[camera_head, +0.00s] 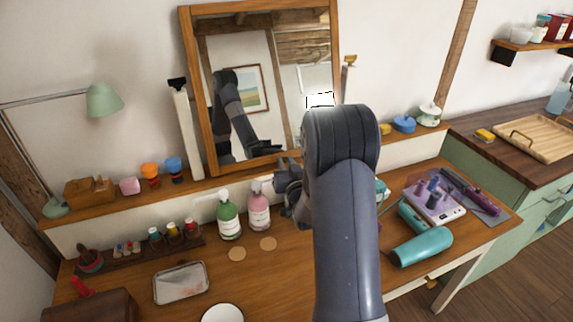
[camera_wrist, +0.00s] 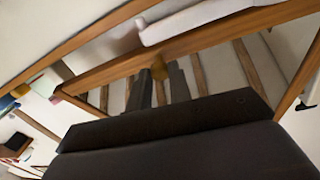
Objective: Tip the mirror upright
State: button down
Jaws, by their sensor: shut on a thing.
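The mirror (camera_head: 264,75) has a wooden frame and stands at the back of the dressing table, between two pale posts (camera_head: 187,135). Its glass reflects my arm, a framed picture and ceiling beams. How far it leans I cannot tell exactly. My gripper (camera_head: 286,172) is at the mirror's lower edge, partly hidden behind my arm. In the wrist view, the fingers of my gripper (camera_wrist: 160,84) are shut on a small brass knob (camera_wrist: 159,68) at the mirror's wooden bottom rail (camera_wrist: 205,42). My arm hides the mirror's lower right corner in the head view.
Below the mirror stand a green bottle (camera_head: 229,218) and a pink bottle (camera_head: 259,208), close to my gripper. A shelf ledge (camera_head: 215,187) holds small jars and boxes. A teal hair dryer (camera_head: 422,247) lies right of my arm. A green lamp (camera_head: 104,100) stands left.

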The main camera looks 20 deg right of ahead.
dwell(0.4)
jog(key=w+b, duration=0.1)
jog(key=b, duration=0.1)
jog(key=f+t+b, duration=0.1)
jog(key=b, duration=0.1)
jog(key=w+b, duration=0.1)
jog(key=b, duration=0.2)
jog(key=shift+w+f, duration=0.25)
jog(key=shift+w, duration=0.05)
jog(key=shift+t, duration=0.3)
jog(key=shift+r, duration=0.15)
jog(key=c, duration=1.3)
grip_release()
jog(key=s+a+f+b, duration=0.1)
jog(key=s+b, duration=0.1)
jog(key=s, duration=0.8)
jog(key=shift+s+a+f, duration=0.15)
jog(key=shift+s+f, duration=0.1)
jog(key=shift+s, duration=0.05)
jog(key=shift+c, duration=0.2)
